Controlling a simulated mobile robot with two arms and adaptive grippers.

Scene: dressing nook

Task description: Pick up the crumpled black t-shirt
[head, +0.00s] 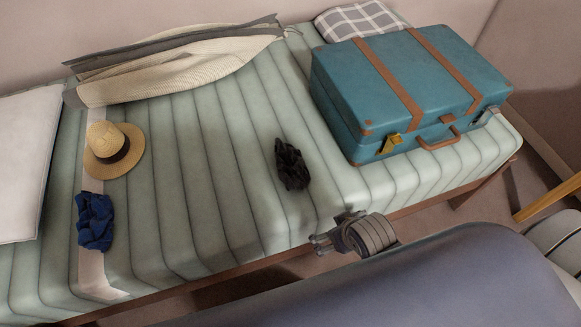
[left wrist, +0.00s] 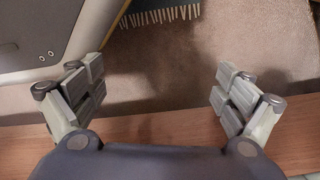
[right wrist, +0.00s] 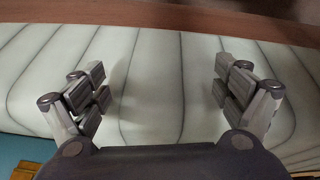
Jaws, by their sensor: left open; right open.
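The crumpled black t-shirt (head: 291,165) lies in a small heap on the striped mattress (head: 215,180), left of the suitcase, in the head view. My right gripper (head: 327,235) is near the mattress's front edge, below and right of the shirt in the picture, and apart from it. The right wrist view shows this gripper (right wrist: 160,88) open and empty above bare mattress. My left gripper (left wrist: 155,92) is open and empty above the floor in the left wrist view; I cannot make it out in the head view. The shirt shows in neither wrist view.
A teal suitcase (head: 345,92) stands right of the shirt. A straw hat (head: 104,160), a dark blue crumpled cloth (head: 95,222) and a white pillow (head: 25,165) are at left. Mattress around the shirt is clear.

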